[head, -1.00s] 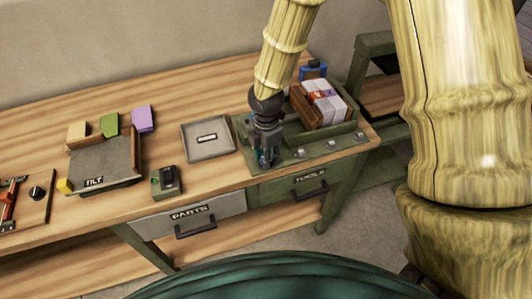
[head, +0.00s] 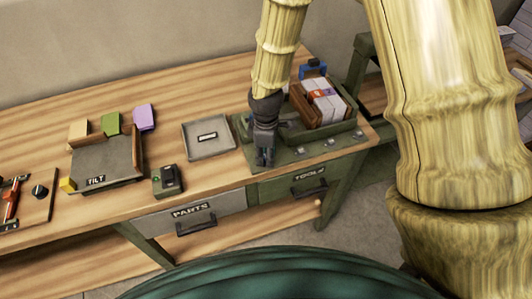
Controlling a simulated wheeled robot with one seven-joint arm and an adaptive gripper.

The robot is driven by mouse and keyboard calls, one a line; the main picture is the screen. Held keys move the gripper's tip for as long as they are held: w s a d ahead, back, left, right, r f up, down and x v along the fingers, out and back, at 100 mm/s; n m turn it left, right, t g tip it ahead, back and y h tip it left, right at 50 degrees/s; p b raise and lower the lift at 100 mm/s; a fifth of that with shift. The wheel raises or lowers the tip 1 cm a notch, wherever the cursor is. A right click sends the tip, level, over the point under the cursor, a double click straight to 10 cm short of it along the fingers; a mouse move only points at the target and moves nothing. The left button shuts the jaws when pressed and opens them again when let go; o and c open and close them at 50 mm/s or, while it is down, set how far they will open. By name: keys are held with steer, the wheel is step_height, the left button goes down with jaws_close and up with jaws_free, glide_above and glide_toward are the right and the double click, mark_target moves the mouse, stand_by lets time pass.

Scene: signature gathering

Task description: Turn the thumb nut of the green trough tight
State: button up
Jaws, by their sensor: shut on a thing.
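The green trough (head: 290,161) sits at the right end of the wooden bench, with a flat front ledge. Small metallic fittings, which look like thumb nuts, show on that ledge; one is right of my gripper (head: 299,152). My gripper (head: 264,161) points down at the left end of the ledge. It is shut, with its fingertips low at the ledge. The thumb nut between the fingers is hidden by them.
A brown box of white packets (head: 326,108) stands in the trough, with a blue clamp-like thing (head: 313,69) behind. Left are a grey tray (head: 207,151), a small dark device (head: 167,180) and the TILT board (head: 97,168). PARTS and TOOLS drawers sit below.

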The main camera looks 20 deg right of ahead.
steer(key=shift+m, duration=0.3)
steer(key=o, duration=1.1)
steer(key=shift+c, duration=0.2)
steer(key=shift+r, duration=0.1)
step_height(320, 180, up, 12)
steer(key=shift+d+f, duration=0.1)
steer(key=shift+f, duration=0.1)
stand_by(0.4)
